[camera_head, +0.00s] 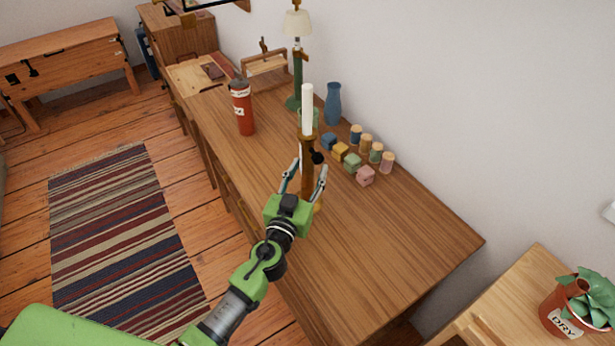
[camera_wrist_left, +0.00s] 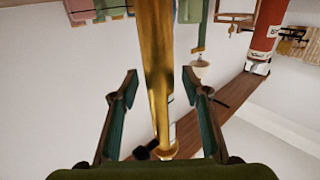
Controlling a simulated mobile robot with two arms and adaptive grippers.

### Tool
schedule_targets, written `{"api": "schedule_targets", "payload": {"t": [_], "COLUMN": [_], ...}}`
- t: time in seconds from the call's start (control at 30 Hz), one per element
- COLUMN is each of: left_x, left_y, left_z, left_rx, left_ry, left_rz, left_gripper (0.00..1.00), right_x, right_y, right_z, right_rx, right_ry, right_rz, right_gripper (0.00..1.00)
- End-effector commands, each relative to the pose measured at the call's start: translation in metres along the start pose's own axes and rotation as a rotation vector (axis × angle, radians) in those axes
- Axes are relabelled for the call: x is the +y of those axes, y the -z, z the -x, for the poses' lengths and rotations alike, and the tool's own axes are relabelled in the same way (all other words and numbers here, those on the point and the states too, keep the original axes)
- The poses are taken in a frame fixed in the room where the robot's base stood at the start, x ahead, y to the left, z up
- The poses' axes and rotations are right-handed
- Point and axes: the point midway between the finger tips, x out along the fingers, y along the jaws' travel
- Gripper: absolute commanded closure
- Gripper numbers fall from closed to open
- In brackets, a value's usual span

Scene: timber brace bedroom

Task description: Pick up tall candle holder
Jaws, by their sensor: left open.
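The tall candle holder (camera_head: 308,186) stands upright on the wooden dresser top, brass-brown, with a white candle (camera_head: 307,108) in it. My left gripper (camera_head: 305,172) is open, with a finger on each side of the holder's stem. In the left wrist view, which looks upside down, the golden stem (camera_wrist_left: 156,62) runs between the two open fingers of the left gripper (camera_wrist_left: 159,72), with gaps visible on both sides. The gripper body hides part of the holder's lower end in the head view. My right gripper is not in view.
The dresser top (camera_head: 370,250) is clear at its near end. A red canister (camera_head: 243,112) stands to the left, a green lamp (camera_head: 298,75) and blue vase (camera_head: 333,104) behind. Small coloured blocks (camera_head: 353,163) lie right of the holder. A potted plant (camera_head: 562,305) is at lower right.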

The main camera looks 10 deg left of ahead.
Motion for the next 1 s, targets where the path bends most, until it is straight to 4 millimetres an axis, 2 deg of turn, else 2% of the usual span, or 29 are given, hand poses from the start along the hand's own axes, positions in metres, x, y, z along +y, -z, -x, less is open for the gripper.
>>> {"api": "schedule_targets", "payload": {"t": [0.1,0.17,0.27,0.3,0.73,1.0], "left_x": [0.000,0.000,0.000,0.000,0.000,-0.002], "left_y": [0.000,0.000,0.000,0.000,0.008,0.041], "left_z": [0.000,0.000,0.000,0.000,0.000,0.002], "left_rx": [0.000,0.000,0.000,0.000,0.003,0.003], "left_ry": [0.000,0.000,0.000,0.000,0.000,0.001], "left_rz": [0.000,0.000,0.000,0.000,0.001,0.001], "left_gripper": [0.57,0.70,0.96,1.00,1.00,1.00], "right_x": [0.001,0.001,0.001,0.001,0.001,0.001], "right_y": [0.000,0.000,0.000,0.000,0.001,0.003], "right_z": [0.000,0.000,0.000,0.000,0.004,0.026], "right_rx": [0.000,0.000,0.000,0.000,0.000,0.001], "right_ry": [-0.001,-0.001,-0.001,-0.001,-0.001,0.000], "right_rz": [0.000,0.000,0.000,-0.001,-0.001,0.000], "right_gripper": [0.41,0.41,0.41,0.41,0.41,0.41]}}
